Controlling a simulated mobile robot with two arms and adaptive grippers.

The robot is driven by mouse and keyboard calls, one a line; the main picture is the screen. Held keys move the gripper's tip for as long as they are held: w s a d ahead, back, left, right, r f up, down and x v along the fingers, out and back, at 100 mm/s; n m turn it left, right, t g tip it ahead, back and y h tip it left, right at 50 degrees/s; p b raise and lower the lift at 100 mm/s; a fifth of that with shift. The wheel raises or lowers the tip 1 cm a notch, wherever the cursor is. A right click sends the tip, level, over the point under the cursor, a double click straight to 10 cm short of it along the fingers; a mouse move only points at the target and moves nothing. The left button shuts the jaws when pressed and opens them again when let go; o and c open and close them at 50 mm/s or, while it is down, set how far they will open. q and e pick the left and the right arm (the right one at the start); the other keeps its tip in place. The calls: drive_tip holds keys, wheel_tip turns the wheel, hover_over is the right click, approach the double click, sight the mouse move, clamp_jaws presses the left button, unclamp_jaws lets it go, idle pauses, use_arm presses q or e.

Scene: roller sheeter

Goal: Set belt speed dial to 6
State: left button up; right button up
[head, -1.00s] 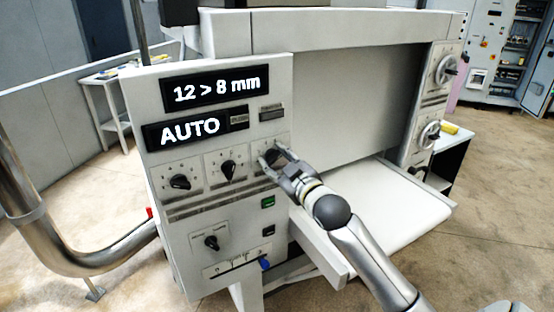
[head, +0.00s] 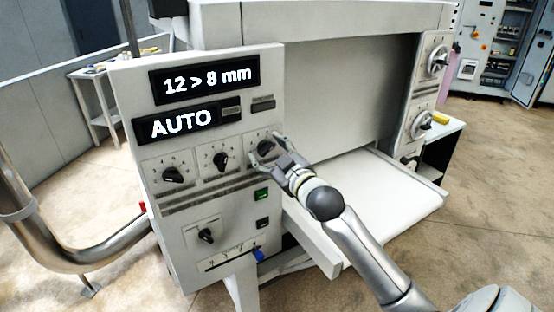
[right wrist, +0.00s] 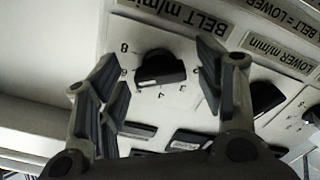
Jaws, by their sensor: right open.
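The belt speed dial (right wrist: 162,70) is a black knob on a white numbered plate, under an upside-down "BELT m/min" label in the right wrist view. In the head view this dial (head: 265,146) is the rightmost of the upper row of three, partly covered by my fingers. My right gripper (right wrist: 160,76) is open, one finger on each side of the knob, with gaps visible between fingers and knob. It also shows in the head view (head: 267,150) at the panel's right edge. I cannot tell the exact number the knob points to. My left gripper is not in view.
Two similar dials, the middle one (head: 220,160) and the left one (head: 173,174), sit left of the belt dial. Below are a green button (head: 262,195) and a selector knob (head: 206,236). The display (head: 205,79) reads 12 > 8 mm. A white conveyor (head: 372,205) lies to the right.

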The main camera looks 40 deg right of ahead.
drive_tip(key=s+a, duration=0.1)
drive_tip(key=s, duration=1)
drive_tip(key=shift+s, duration=0.4)
